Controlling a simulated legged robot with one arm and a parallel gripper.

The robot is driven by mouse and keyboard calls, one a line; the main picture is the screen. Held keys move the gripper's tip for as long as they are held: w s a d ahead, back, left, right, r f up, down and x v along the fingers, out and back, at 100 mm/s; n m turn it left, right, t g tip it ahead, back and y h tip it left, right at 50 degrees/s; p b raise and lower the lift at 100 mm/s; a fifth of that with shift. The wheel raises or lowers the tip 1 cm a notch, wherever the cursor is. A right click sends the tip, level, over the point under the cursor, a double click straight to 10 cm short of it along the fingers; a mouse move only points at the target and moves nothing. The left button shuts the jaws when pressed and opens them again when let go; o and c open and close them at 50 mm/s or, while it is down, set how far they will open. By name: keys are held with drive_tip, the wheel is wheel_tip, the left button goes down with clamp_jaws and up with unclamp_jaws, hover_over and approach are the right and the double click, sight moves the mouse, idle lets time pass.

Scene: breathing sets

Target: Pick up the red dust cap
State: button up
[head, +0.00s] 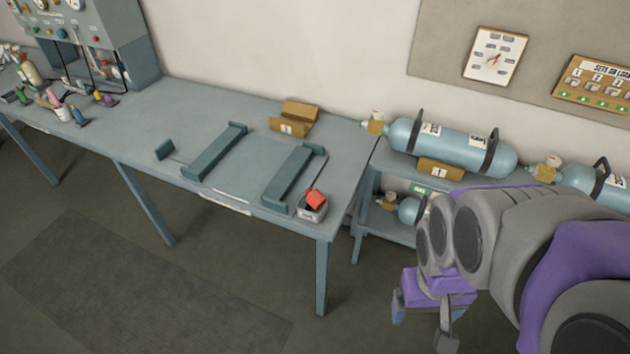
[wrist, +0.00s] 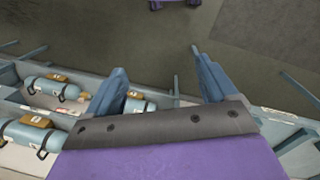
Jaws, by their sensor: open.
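The red dust cap (head: 316,198) shows in the head view near the front right corner of the grey-blue workbench (head: 232,107). It sits in or on a small pale container (head: 312,213); I cannot tell how deep it lies. My gripper (head: 421,326) hangs at the lower right of the head view, in front of the cylinder rack and right of the bench, well apart from the cap. In the wrist view, the two blue fingers of my gripper (wrist: 165,75) stand wide apart with nothing between them. The cap does not show in the wrist view.
Two blue-grey cradle rails (head: 215,150) and a brown numbered block (head: 294,117) stand on the bench. Blue cylinders (head: 450,145) lie on a rack at the right. A control panel (head: 85,35) and small tools fill the far left. The floor (head: 330,285) before the bench is clear.

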drive_tip(key=w+d+f+n+t, duration=0.25)
drive_tip(key=w+f, duration=0.25)
drive_tip(key=w, duration=0.8)
drive_tip(key=w+d+f+n+t, duration=0.1)
drive_tip(key=w+f+n+t, duration=0.25)
drive_tip(key=w, duration=0.85)
drive_tip(key=n+t+y+p, duration=0.1)
drive_tip(key=n+t+y, duration=0.25)
drive_tip(key=y, duration=0.75)
approach(315, 197)
drive_tip(key=x, duration=0.4)
drive_tip(key=d+b+x, duration=0.1)
drive_tip(key=x, duration=0.1)
drive_tip(key=shift+w+f, duration=0.4)
drive_tip(key=shift+w, duration=0.1)
drive_tip(key=shift+s+f+b+x, duration=0.15)
drive_tip(key=shift+b+x, duration=0.2)
drive_tip(key=shift+x, duration=0.75)
drive_tip(key=shift+s+f+b+x, duration=0.15)
drive_tip(key=shift+b+x, duration=0.15)
drive_tip(key=shift+x, duration=0.85)
drive_tip(key=shift+w+a, duration=0.35)
drive_tip(key=shift+a, duration=0.1)
drive_tip(key=shift+c, duration=0.3)
